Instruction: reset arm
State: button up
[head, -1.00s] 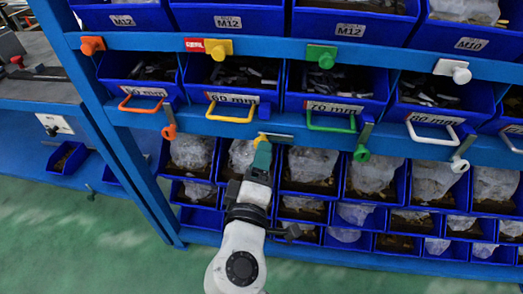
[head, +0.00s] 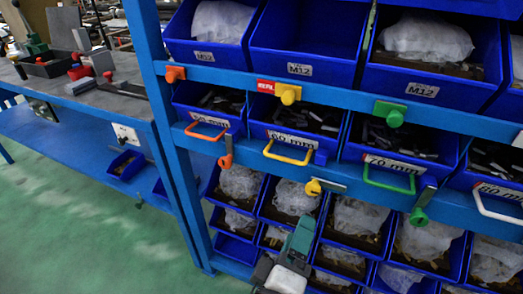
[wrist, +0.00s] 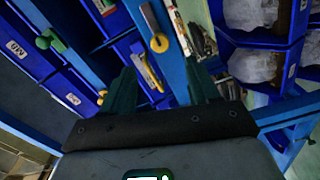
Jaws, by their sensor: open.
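My gripper shows in the wrist view (wrist: 163,95), with its two dark green fingers spread apart and nothing between them. In the head view my gripper (head: 300,236) is at the bottom, in front of the lower bins and below the shelf rail. The yellow latch (head: 313,187) on the rail sits just above it, apart from the fingers as far as I can see. The yellow handle (head: 288,153) is above that; it also shows in the wrist view (wrist: 150,72) beyond the fingers. Most of my arm is below the head picture.
A blue rack with bins (head: 424,40) fills the right side. Its rail (head: 340,82) carries orange, yellow and green knobs. Orange (head: 206,132) and green (head: 389,181) handles flank the yellow one. A workbench (head: 75,92) with tools stands left. Green floor (head: 90,230) is clear at lower left.

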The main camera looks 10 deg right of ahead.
jog(key=s+d+f+m+g+y, duration=0.1)
jog(key=s+d+f+m+g, duration=0.2)
jog(key=d+f, duration=0.4)
jog(key=s+d+f+m+g+y, duration=0.25)
jog(key=d+f+g, duration=0.25)
jog(key=d+f, duration=0.25)
jog(key=s+f+m+g+y, duration=0.3)
jog(key=s+f+g+y, duration=0.25)
jog(key=s+f, duration=0.65)
notch_tip(320, 180, up, 16)
jog(key=s+y+p, duration=0.1)
jog(key=s+p, duration=0.1)
jog(key=p, duration=1.2)
jog(key=shift+s+r+p, duration=0.25)
jog(key=shift+p, duration=0.05)
